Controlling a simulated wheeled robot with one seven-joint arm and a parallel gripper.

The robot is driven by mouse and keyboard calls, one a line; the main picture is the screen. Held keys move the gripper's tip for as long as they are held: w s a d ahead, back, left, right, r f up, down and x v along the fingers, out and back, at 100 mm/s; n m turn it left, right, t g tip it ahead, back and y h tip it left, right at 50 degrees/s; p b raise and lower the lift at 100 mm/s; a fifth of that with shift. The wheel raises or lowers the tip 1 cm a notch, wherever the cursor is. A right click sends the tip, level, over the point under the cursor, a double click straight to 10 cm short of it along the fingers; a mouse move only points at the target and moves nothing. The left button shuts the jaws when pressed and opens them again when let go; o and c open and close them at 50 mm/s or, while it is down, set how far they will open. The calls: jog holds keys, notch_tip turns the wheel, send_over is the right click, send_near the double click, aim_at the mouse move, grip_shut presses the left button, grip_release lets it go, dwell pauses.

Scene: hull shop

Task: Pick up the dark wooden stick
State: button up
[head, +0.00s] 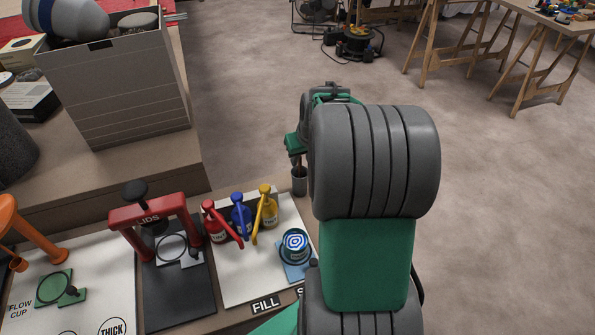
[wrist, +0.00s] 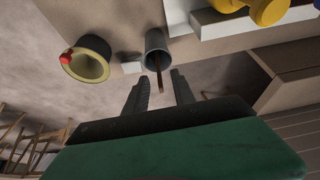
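The dark wooden stick (wrist: 160,84) stands in a grey cup (wrist: 154,42), its upper part sticking out of the mouth toward my gripper. In the head view the stick (head: 298,162) shows as a short brown piece above the grey cup (head: 299,183), by the bench's right edge. My gripper (wrist: 159,77) is open, with its two dark fingers spread and pointing toward the cup. In the wrist view the stick's free end appears between the fingers, with a gap on each side. In the head view my arm hides most of the gripper.
A dark round container with a cream rim and a red bit (wrist: 88,62) stands near the cup. Red (head: 215,224), blue (head: 241,218) and yellow (head: 265,208) tint bottles stand left of it. A red lid press (head: 153,212) is farther left. Open floor lies beyond the bench.

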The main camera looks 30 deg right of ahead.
aim_at(300, 162)
jog(key=x, duration=0.5)
jog(key=shift+w+d+r, duration=0.1)
jog(key=shift+w+r, duration=0.05)
jog(key=shift+w, duration=0.1)
jog(key=shift+s, duration=0.1)
grip_shut()
